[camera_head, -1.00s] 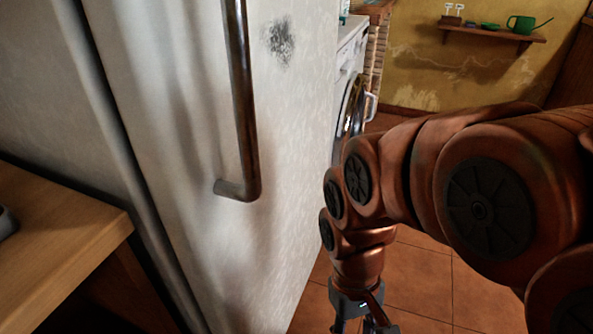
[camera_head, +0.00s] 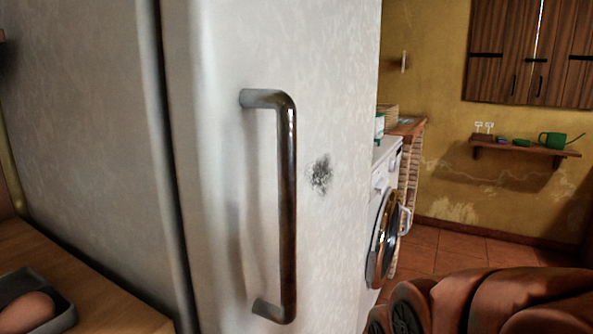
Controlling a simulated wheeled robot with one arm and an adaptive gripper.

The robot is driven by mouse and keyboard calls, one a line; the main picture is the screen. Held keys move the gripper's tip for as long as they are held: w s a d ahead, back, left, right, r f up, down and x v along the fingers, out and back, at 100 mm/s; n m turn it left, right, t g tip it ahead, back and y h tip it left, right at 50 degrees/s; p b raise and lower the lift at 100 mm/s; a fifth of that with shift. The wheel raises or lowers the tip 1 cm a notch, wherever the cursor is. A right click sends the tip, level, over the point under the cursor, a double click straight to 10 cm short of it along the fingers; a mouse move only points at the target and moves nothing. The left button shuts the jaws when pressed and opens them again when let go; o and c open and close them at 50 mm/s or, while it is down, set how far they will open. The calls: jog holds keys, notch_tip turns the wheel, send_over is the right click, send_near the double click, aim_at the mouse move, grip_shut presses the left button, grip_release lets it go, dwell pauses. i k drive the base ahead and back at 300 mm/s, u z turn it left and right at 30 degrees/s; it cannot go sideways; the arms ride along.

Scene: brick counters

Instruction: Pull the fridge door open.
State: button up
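The white fridge door (camera_head: 225,180) fills the left middle of the head view and looks shut. Its long dark metal handle (camera_head: 287,200) stands upright on the door, bent in to the surface at top and bottom. A dark smudge marks the door to the right of the handle. My copper-coloured arm shows only at the lower right, apart from the handle in the picture. My gripper is out of the frame, so its state is hidden.
A wooden counter (camera_head: 95,300) with a grey tray (camera_head: 62,318) holding a brown egg-like object stands at the left. A white washing machine (camera_head: 385,210) is beyond the fridge. A wall shelf (camera_head: 525,150) and wooden cabinets (camera_head: 535,60) are at the back. Tiled floor (camera_head: 455,245) shows at the right.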

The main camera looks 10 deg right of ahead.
aim_at(272, 103)
jog(key=k, duration=0.4)
jog(key=u, duration=2.1)
jog(key=k, duration=0.8)
jog(key=z, duration=0.25)
